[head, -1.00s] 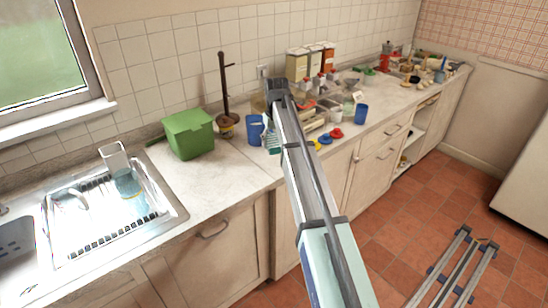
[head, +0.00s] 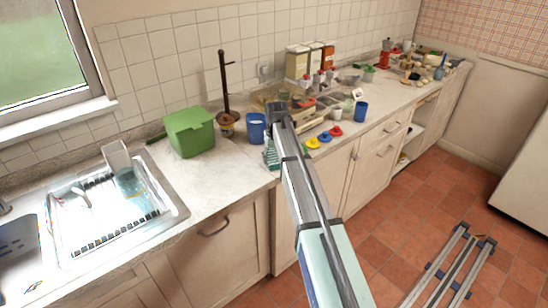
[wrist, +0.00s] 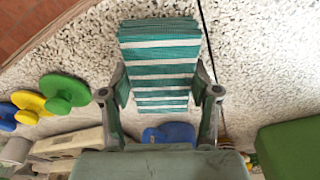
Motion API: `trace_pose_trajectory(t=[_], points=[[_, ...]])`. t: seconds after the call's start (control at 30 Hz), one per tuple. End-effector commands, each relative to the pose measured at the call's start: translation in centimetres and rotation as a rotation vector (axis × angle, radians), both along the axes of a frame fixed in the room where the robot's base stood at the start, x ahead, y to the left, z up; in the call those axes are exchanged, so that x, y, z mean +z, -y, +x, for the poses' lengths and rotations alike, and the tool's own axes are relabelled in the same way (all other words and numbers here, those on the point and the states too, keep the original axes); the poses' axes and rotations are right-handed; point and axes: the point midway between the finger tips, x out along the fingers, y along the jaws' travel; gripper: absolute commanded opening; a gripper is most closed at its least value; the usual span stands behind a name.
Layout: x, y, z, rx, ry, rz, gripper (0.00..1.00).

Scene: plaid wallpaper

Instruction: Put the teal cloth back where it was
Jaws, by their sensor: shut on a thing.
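The teal cloth with white stripes (wrist: 160,50) is upright in the wrist view, between the two fingers of my gripper (wrist: 160,88). The gripper is shut on it. In the head view the cloth (head: 270,158) shows just left of my arm, near the counter's front edge and in front of a blue cup (head: 256,128). My arm hides the gripper's fingers there. I cannot tell whether the cloth's lower edge touches the counter.
A green bin (head: 190,133) stands left, beyond it the sink drainer (head: 115,215). Right of my arm lie small discs: yellow (head: 312,142), blue (head: 324,137) and red (head: 336,131). A green disc (wrist: 66,92) shows in the wrist view. Another blue cup (head: 360,112) stands farther right.

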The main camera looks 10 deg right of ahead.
Motion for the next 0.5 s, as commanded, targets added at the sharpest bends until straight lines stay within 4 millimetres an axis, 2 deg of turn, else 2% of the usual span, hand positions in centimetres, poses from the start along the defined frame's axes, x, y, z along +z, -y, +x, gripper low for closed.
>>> trace_pose_trajectory(t=[0.13, 0.17, 0.2, 0.23, 0.5], points=[[-0.35, 0.0, -0.01, 0.0, 0.0, 0.0, 0.11], [-0.32, 0.0, 0.0, 0.0, 0.0, 0.0, 0.68], [-0.29, 0.0, 0.01, 0.0, 0.0, 0.0, 0.82], [-0.29, 0.0, 0.01, 0.0, 0.0, 0.0, 0.86], [-0.27, 0.0, 0.0, 0.0, 0.0, 0.0, 0.86]])
